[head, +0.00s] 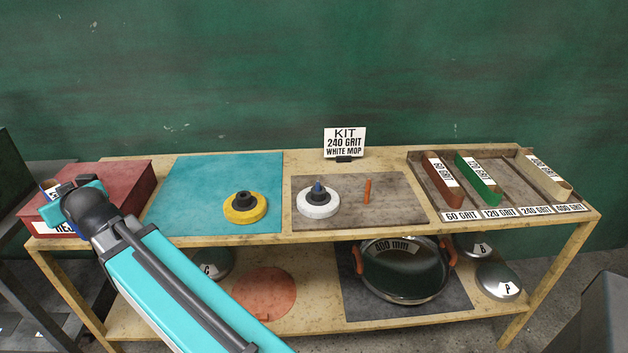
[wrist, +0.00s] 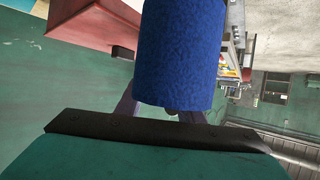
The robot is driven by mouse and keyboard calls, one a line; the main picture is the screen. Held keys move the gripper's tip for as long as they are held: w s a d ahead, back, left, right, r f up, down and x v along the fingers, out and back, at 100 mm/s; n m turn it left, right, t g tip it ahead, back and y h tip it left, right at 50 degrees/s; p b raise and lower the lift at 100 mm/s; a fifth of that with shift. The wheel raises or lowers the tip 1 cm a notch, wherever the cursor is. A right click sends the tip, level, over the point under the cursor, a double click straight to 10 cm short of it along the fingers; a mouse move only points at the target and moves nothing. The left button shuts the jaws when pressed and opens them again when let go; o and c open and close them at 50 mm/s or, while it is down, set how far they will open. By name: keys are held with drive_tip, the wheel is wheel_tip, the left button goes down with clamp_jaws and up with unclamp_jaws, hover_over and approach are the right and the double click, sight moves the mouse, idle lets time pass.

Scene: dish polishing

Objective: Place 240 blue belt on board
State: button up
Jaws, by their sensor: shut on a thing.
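The blue belt (wrist: 180,55) fills the upper middle of the wrist view, its rough outer face towards the camera. My gripper (wrist: 160,112) is shut on it; the belt hides most of the fingers. In the head view my gripper (head: 52,192) is at the far left, by the red box, and only a small bit of blue and a white label show there. The brown-grey board (head: 345,210) lies mid-table, well to the right of my gripper. On it are a white mop (head: 318,204) and an orange stick (head: 367,190). A sign (head: 344,142) behind reads "KIT 240 GRIT WHITE MOP".
A teal mat (head: 190,195) with a yellow pad (head: 245,208) lies between the red box (head: 135,181) and the board. The belt tray (head: 480,155) at right holds brown, green and beige belts; its 240 slot is empty.

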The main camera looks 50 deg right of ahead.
drive_tip(key=shift+d+r, duration=0.1)
drive_tip(key=shift+d, duration=0.2)
